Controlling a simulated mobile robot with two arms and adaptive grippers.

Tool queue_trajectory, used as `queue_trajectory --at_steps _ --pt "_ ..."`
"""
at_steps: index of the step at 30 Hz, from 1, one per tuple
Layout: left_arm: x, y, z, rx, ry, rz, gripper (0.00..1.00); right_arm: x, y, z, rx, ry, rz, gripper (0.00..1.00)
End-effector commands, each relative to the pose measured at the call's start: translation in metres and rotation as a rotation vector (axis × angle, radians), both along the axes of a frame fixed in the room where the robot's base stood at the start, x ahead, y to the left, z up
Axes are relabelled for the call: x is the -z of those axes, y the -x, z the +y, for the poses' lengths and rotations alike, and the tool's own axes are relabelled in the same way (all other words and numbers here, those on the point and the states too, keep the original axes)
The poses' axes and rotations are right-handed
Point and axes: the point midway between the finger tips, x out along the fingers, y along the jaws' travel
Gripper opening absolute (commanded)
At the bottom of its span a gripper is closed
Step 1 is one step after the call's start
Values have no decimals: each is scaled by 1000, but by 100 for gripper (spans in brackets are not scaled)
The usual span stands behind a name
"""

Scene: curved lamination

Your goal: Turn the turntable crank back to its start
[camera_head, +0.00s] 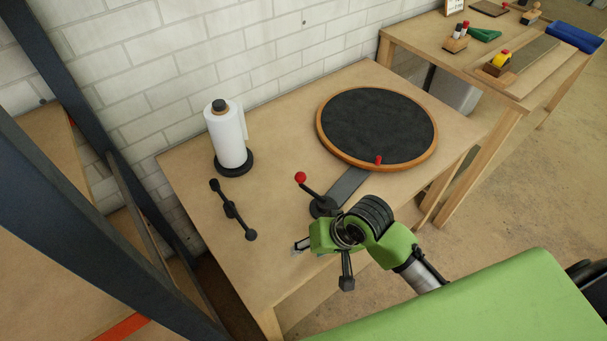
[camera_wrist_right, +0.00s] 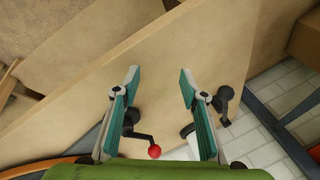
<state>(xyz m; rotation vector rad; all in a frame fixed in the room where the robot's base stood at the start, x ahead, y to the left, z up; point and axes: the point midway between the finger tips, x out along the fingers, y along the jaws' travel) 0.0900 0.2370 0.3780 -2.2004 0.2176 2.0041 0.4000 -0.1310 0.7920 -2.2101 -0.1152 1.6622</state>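The turntable (camera_head: 377,125) is a round black disc with an orange-brown rim and a red marker (camera_head: 378,159) at its near edge. Its crank (camera_head: 311,190) is a black arm with a red ball knob (camera_head: 300,177) pointing up and left from a dark hub. My right gripper (camera_head: 322,264) is nearer the camera than the crank, near the table's front edge. In the right wrist view its two teal fingers (camera_wrist_right: 159,74) are open with nothing between the tips. The red knob (camera_wrist_right: 154,151) shows low between the fingers' bases. My left gripper is not in view.
A white paper roll (camera_head: 228,137) on a black stand is at the back left. A black bar-shaped handle (camera_head: 232,210) lies left of the crank. A second table (camera_head: 450,58) with tools stands back right. The tabletop (camera_head: 275,130) between roll and turntable is clear.

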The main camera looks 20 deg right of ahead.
Motion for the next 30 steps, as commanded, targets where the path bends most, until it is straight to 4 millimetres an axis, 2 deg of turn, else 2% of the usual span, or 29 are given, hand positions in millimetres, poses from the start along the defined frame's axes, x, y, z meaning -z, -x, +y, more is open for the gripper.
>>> queue_trajectory --at_steps 1,5,8,12,15,19,21,24,30 --pt "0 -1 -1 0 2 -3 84 -7 -17 0 44 -25 15 39" --pt "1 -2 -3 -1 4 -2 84 -28 -59 -5 242 -119 122 39" --pt "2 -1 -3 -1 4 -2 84 -52 -92 -21 455 -185 229 39" --pt "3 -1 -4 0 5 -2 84 -94 -129 -52 776 -270 361 39" --pt "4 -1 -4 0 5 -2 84 -124 -148 -73 975 -328 435 39" --pt "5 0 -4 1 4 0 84 -151 -161 -91 1151 -387 503 39" --pt "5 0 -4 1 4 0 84 -160 -165 -95 1205 -407 524 39" --pt "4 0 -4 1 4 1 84 -160 -167 -96 1237 -418 541 39" --pt "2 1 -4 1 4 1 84 -134 -172 -84 1239 -419 544 39"
